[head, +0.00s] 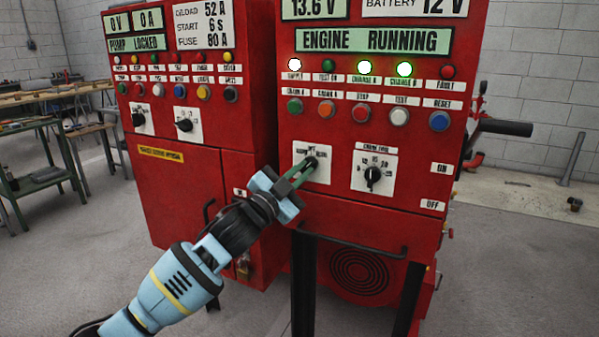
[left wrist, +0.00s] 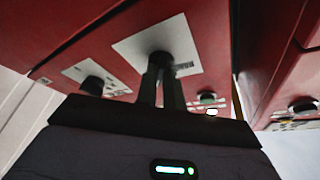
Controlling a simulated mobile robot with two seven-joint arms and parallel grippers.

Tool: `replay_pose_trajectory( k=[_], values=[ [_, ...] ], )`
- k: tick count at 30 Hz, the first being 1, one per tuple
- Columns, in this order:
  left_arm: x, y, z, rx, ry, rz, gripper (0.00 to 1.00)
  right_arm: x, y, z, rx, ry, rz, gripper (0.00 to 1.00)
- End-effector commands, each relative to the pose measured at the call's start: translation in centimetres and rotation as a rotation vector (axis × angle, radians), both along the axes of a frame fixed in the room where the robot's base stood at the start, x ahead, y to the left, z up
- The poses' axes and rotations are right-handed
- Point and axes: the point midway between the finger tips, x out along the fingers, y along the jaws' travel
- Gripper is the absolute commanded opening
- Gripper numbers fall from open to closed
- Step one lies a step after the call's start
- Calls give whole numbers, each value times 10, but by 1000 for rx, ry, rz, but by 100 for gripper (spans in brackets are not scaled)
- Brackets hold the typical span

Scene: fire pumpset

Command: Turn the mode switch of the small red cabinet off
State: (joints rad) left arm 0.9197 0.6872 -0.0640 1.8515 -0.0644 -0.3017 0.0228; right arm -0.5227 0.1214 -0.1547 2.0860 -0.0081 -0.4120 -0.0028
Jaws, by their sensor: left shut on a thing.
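The red cabinet (head: 290,120) on the right of the head view has a display reading "ENGINE RUNNING". Its mode switch is a dark knob on a white plate (head: 322,174), left of a second selector. My left gripper (head: 308,167) reaches up from below, its fingers shut on the mode switch knob. In the left wrist view the two fingers (left wrist: 161,85) meet the dark knob (left wrist: 160,58) in front of its white plate (left wrist: 132,47). The fingers partly cover the knob, so I cannot tell which way it points. My right gripper is not in view.
The second selector (head: 372,176) sits close to the right, with a row of coloured buttons (head: 361,116) above. A handle bar (head: 350,241) runs below. Another red cabinet (head: 190,110) stands to the left, and a workbench (head: 50,125) is farther left.

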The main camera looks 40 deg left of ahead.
Motion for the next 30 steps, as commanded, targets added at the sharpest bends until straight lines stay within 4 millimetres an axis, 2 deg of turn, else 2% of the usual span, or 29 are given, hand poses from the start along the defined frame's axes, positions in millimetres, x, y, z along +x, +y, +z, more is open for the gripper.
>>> replay_pose_trajectory(
  k=[18, 30],
  values=[
    [1, -5, 0, -479, -116, -1, 0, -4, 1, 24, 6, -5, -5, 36],
    [1, -7, -1, -652, -159, -1, 0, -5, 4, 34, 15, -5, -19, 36]
  ],
)
